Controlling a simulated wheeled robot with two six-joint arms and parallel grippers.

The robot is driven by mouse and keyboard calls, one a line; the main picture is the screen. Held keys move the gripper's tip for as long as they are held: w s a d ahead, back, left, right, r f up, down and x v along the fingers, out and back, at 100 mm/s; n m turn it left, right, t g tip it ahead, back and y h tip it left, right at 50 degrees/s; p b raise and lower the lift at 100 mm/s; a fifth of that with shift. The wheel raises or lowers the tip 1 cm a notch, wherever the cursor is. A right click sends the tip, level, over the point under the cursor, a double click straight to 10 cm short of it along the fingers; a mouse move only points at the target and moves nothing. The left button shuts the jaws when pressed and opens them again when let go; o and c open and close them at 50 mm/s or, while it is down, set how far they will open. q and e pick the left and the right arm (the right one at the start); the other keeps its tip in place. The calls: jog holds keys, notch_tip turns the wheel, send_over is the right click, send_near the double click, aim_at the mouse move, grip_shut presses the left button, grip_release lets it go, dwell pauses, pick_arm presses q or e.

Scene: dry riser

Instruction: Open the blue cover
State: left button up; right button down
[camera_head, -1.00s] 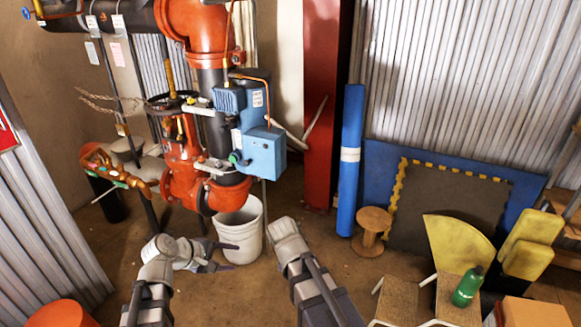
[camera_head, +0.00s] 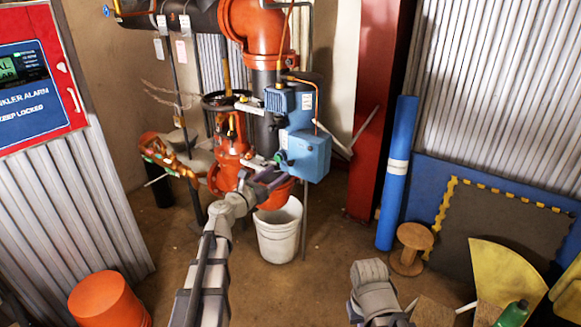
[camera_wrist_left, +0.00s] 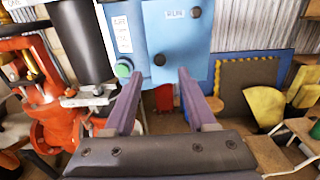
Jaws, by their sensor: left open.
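The blue cover (camera_head: 306,155) is the front of a box mounted on the red riser pipework, and it looks closed. In the left wrist view the cover (camera_wrist_left: 178,30) fills the upper middle, with a "RUN" label, dark round knobs and a green button (camera_wrist_left: 123,70) at its lower left. My left gripper (camera_head: 272,180) is just below and in front of the box in the head view. In the wrist view its two purple fingers (camera_wrist_left: 160,78) are apart and empty, with their tips near the cover's lower edge; contact cannot be told. My right gripper is out of view.
Red valve pipework (camera_head: 230,160) stands left of the box. A white bucket (camera_head: 278,232) stands below it. A red column (camera_head: 370,150) and blue roll (camera_head: 397,175) are to the right. A red alarm panel (camera_head: 38,85) and orange bucket (camera_head: 105,300) are at left.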

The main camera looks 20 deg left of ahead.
aim_at(289, 164)
pick_arm(q)
jog(key=x, duration=0.6)
jog(key=shift+w, duration=0.25)
jog(key=shift+c, duration=0.4)
grip_shut()
dwell(0.7)
